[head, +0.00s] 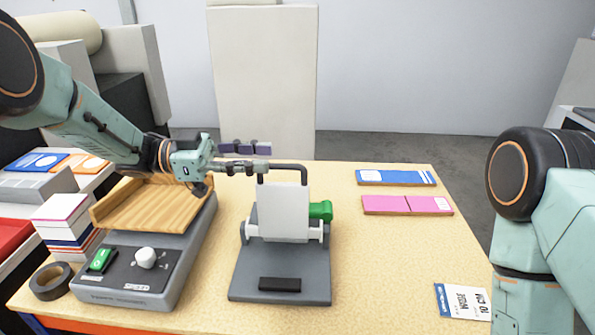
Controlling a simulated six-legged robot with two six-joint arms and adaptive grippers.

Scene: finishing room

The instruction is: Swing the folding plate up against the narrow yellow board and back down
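The folding device has a grey base (250,284) on the table and a white plate (284,212) standing about upright on it. A black bar handle (290,167) rises from the plate's top edge. My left gripper (262,167) reaches in from the left, its fingertips at the handle's left corner, and looks shut on it. A green part (320,210) sticks out right of the plate. I cannot make out a narrow yellow board; the plate may hide it. My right arm stands at the right edge, and its gripper is out of view.
A grey machine (165,277) with a ridged wooden tray (150,203), speed knob and green switch stands left. A tape roll (51,281) and card stack (63,222) lie beside it. Blue (395,178) and pink (405,205) strips and a label card (462,301) lie right. The table between is clear.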

